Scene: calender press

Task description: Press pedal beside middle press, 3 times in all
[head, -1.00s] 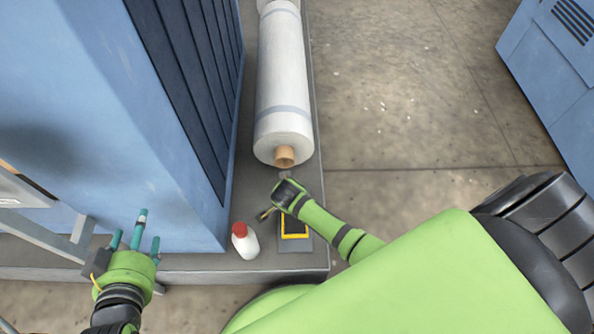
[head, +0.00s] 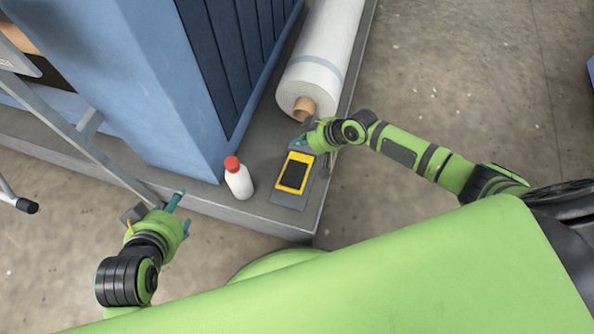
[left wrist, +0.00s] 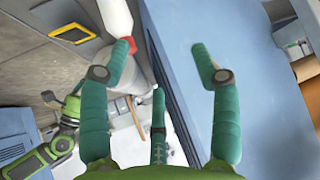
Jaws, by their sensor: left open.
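The pedal (head: 293,172) is a black pad in a yellow frame on a grey plate, at the corner of the grey plinth beside the blue machine (head: 170,90). It also shows in the left wrist view (left wrist: 76,34). My right gripper (head: 301,142) is just beyond the pedal's far edge, near the roll's end; its fingers are mostly hidden, and I cannot tell whether it touches anything. My left gripper (head: 178,210) is open and empty, left of the pedal, off the plinth's front edge. Whether the pedal is pressed down cannot be seen.
A white bottle with a red cap (head: 238,178) stands just left of the pedal. A white roll on a brown core (head: 318,75) lies behind it. A grey metal frame (head: 80,135) stands at the left.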

